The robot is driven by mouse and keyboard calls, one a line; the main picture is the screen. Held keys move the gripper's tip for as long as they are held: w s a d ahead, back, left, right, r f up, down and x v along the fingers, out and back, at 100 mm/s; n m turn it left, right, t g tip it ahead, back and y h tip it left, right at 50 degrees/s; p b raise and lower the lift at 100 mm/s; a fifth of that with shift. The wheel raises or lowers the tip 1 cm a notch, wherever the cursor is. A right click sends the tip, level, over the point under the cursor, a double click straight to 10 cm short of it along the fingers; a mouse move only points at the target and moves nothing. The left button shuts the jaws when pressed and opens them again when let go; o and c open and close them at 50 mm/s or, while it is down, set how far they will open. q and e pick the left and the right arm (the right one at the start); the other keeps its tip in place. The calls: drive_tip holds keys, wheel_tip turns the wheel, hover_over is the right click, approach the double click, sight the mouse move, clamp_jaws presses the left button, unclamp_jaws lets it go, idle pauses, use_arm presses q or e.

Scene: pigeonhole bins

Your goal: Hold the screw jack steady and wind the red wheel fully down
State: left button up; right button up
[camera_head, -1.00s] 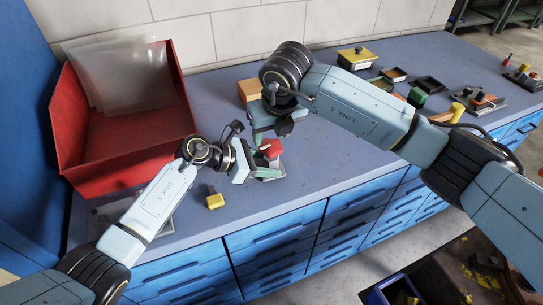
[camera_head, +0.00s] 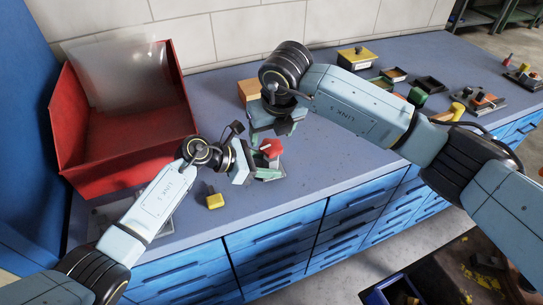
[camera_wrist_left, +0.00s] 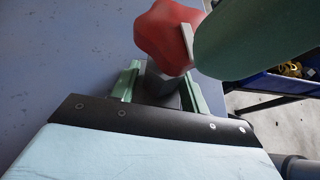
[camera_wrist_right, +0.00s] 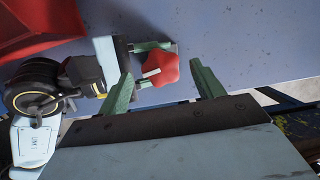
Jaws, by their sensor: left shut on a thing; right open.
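The screw jack's red lobed wheel (camera_head: 272,148) sits on the bench in the head view. The left wrist view shows the wheel (camera_wrist_left: 163,32) above the jack's grey body (camera_wrist_left: 165,84). My left gripper (camera_head: 267,173) is shut on that body, one green finger on each side, below the wheel. My right gripper (camera_wrist_right: 163,82) is open above the jack. In the right wrist view the wheel (camera_wrist_right: 160,67), with a pale peg, shows between its fingers, with no clear contact. One right finger looms large beside the wheel in the left wrist view. The jack's base is mostly hidden.
A red open bin (camera_head: 120,165) with a clear sheet stands at the left. A yellow block (camera_head: 214,200) lies near the front edge. An orange-brown box (camera_head: 248,90) is behind my right gripper. Small trays and parts lie at the right; the bench front-right of the jack is clear.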

sight(272, 146)
use_arm(q)
drive_tip(key=shift+f, duration=0.1)
use_arm(e)
drive_tip(key=shift+f, duration=1.75)
